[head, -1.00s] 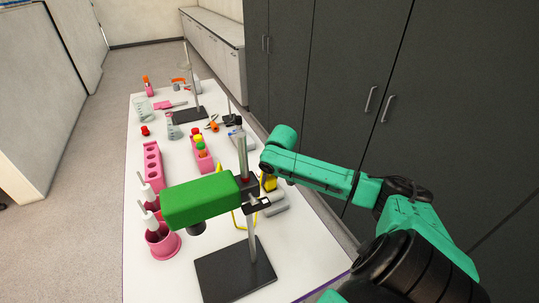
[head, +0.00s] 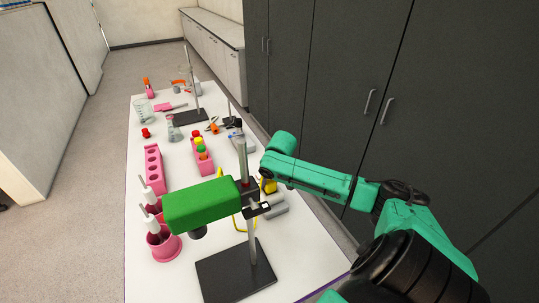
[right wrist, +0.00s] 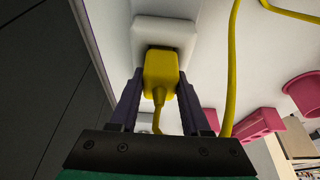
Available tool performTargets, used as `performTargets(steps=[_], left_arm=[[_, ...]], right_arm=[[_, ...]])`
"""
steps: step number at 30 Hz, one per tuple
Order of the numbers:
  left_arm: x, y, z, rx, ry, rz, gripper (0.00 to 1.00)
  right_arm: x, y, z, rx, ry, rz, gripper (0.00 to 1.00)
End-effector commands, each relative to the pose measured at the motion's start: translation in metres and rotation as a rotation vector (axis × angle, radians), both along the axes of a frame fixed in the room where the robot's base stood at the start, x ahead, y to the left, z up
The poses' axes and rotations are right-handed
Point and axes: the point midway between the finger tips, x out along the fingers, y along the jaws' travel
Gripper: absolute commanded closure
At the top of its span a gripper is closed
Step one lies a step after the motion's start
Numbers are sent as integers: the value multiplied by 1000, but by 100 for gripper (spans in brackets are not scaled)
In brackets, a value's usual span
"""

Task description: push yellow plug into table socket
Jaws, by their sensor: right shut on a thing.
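The yellow plug (right wrist: 160,70) sits between the two dark fingers of my right gripper (right wrist: 160,82), which is shut on it. Its yellow cord hangs from its near end. The pale table socket (right wrist: 165,34) is directly in front of the plug, and a thin dark line shows where they meet. I cannot tell how deep the plug sits. In the head view the plug (head: 269,186) shows beside the grey socket block (head: 276,206), below my right wrist; the fingers are mostly hidden there. My left gripper is out of view.
A green stirrer (head: 205,204) on a stand with a black base (head: 235,270) is close to the left of the plug. Pink racks (head: 154,168) and pink cups (head: 163,246) stand further left. Dark cabinets (head: 340,80) line the table's right side.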

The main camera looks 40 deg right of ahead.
Motion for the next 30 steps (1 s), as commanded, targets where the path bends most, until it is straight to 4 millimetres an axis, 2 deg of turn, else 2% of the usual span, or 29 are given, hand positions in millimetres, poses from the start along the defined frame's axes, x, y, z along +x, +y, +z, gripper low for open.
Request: performTargets(steps=[4, 5, 6, 7, 16, 20, 23, 30], left_arm=[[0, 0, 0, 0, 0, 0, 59], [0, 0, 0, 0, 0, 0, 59], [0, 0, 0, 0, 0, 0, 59], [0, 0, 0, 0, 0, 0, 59], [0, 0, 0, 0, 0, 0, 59], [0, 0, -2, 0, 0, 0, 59], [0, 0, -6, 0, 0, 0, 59], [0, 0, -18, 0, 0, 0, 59]], right_arm=[[0, 0, 0, 0, 0, 0, 100], [0, 0, 0, 0, 0, 0, 42], [0, 0, 0, 0, 0, 0, 27], [0, 0, 0, 0, 0, 0, 18], [0, 0, 1, -1, 0, 0, 18], [-3, 0, 10, -2, -1, -2, 18], [-10, 2, 27, -5, -2, 3, 18], [-32, 10, 90, -5, -2, 3, 18]])
